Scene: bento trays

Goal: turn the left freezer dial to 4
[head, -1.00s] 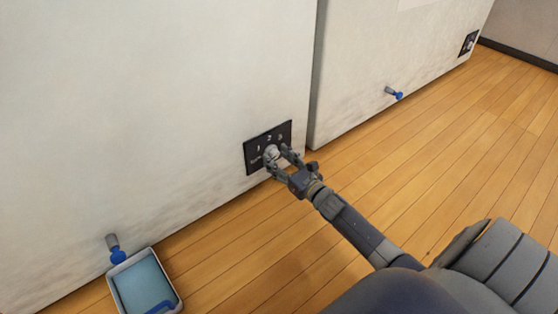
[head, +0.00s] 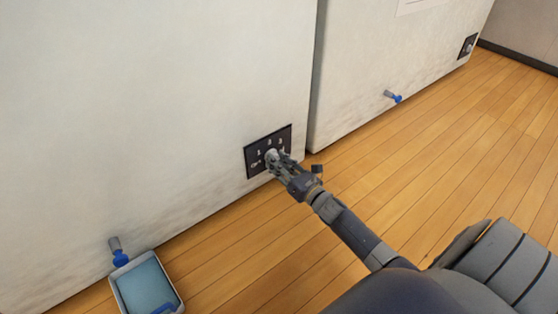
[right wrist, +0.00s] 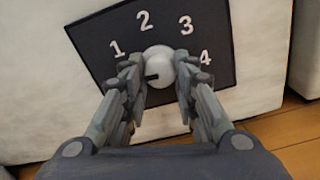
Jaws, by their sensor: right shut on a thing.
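The left freezer (head: 150,100) has a black dial panel (head: 285,132) low at its right corner. The panel also shows in the right wrist view (right wrist: 100,33), with white 1, 2, 3 and 4 in an arc. The dial is a round white knob (right wrist: 160,66) with a dark mark on its left side, pointing left, below the 1. My right gripper (right wrist: 160,84) is shut on the dial, one finger on each side. It also shows at the panel in the head view (head: 277,160). The fingers cover part of the panel's lower area. My left gripper is out of view.
A right freezer (head: 380,60) stands beyond a narrow gap, with its own dial panel (head: 467,46) and a blue-tipped drain spout (head: 392,96). A blue-lined tray (head: 145,285) sits under the left freezer's spout (head: 118,252). The wooden floor to the right is clear.

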